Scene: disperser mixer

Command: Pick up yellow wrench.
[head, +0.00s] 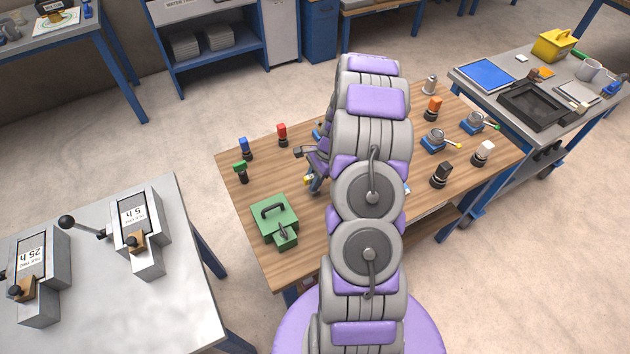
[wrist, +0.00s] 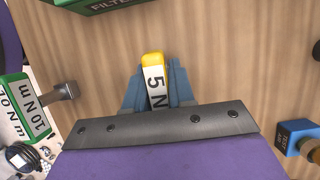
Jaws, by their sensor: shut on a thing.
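The yellow wrench, with a yellow end and a white label reading "5 N", shows in the wrist view (wrist: 154,62). My gripper (wrist: 156,80) is shut on it, with a blue finger on each side of the labelled handle. The rest of the wrench is hidden under the gripper body. In the head view my gripper (head: 314,184) is low over the wooden table, and a small bit of yellow (head: 307,180) shows at its fingers. I cannot tell whether the wrench touches the table.
A green box (head: 275,222) with a handle stands on the wooden table (head: 330,246). A green tool (head: 240,167), a blue tool (head: 245,146) and a red tool (head: 282,131) stand to the left. Several dark-bodied and blue-based items stand to the right. A grey bench (head: 180,300) is at left.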

